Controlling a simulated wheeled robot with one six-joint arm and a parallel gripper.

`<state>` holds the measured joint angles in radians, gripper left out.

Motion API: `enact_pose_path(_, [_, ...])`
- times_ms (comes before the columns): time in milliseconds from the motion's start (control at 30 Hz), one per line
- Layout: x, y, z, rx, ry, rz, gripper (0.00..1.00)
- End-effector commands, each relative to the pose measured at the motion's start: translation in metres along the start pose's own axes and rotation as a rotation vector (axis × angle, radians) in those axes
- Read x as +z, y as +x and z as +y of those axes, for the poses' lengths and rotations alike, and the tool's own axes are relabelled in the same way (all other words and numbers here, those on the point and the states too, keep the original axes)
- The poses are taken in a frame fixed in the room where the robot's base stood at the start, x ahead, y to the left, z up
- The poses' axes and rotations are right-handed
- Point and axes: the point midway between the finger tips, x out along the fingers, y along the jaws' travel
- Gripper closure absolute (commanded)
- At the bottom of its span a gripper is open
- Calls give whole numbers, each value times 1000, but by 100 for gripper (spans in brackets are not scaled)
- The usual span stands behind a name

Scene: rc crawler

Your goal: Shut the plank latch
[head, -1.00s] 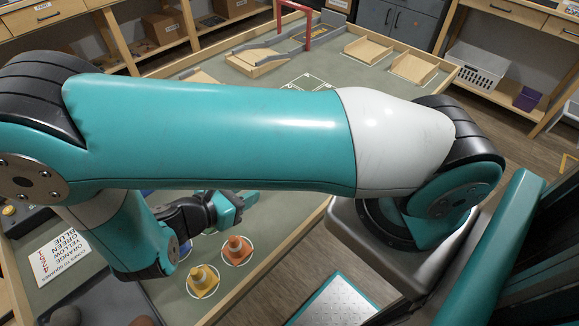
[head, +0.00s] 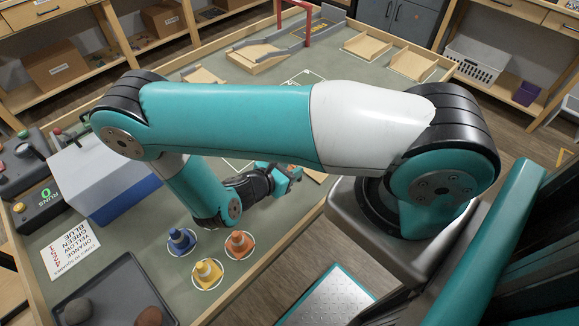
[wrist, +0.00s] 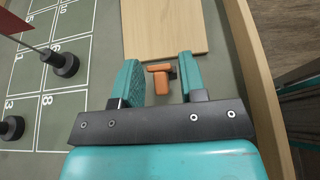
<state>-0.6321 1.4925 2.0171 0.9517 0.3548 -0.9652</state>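The light wooden plank (wrist: 165,30) lies at the top of the wrist view, near the table's right rail. A small orange T-shaped latch (wrist: 159,70) with a dark part beside it sits at the plank's near edge. My gripper (wrist: 159,62) is open, and the latch appears between its two teal fingers with gaps on both sides. I cannot tell how far above the latch the fingers are. In the head view my gripper (head: 292,174) is beyond the cones, near the right rail; my arm hides much of the table there, and the latch is not discernible.
Blue (head: 180,241), orange (head: 239,244) and yellow (head: 207,273) cones stand in white circles. A numbered grid (wrist: 52,100) with dark round pieces, one bearing a red flag, lies left of my gripper. The wooden rail (wrist: 262,85) runs close on the right.

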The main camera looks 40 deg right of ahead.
Motion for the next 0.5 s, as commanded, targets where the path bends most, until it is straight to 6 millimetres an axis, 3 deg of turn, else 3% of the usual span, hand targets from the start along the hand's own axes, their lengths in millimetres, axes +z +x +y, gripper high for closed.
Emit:
enact_pose_path(133, [0,0,0,0,0,0,62])
enact_pose_path(300, [0,0,0,0,0,0,100])
enact_pose_path(500, [1,0,0,0,0,8,100])
